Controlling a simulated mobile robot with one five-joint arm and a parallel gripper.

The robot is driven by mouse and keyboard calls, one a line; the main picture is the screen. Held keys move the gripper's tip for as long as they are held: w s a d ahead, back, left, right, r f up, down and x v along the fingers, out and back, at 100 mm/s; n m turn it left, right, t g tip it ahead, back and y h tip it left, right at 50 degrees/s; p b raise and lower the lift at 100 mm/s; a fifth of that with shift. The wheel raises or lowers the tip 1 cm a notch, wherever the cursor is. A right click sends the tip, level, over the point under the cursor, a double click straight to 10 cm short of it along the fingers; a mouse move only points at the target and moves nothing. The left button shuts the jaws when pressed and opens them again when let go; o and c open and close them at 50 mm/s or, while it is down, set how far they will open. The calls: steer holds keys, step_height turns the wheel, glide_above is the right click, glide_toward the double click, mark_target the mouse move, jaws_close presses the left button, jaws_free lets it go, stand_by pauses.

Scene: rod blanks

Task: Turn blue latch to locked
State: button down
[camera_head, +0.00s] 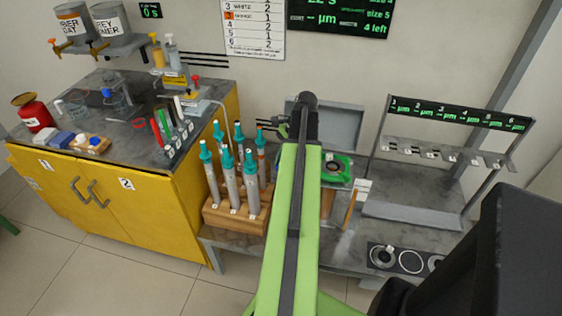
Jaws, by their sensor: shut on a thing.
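My gripper (281,129) is at the far end of my green arm, pointing left, in front of the grey box on the low bench. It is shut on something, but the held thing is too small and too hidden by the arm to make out. I cannot make out a blue latch with certainty. A small blue part (107,92) shows by the glassware on the yellow cabinet's dark top, well left of my gripper. The grey box (335,118) behind my arm end is partly hidden.
A wooden rack (236,217) of teal-capped tubes stands close left of my arm. A green device (337,168) lies just right of it. A grey stand (420,214) with a display is farther right. The yellow cabinet (140,205) stands at left, with open floor before it.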

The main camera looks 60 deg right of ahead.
steer(key=shift+w+d+n+g, duration=0.15)
steer(key=shift+n+g, duration=0.15)
steer(key=shift+n, duration=0.4)
steer(key=c, duration=1.5)
jaws_free()
steer(key=p+v, duration=1.6)
steer(key=v, duration=0.1)
steer(key=shift+d, duration=0.15)
steer(key=shift+r, duration=0.1)
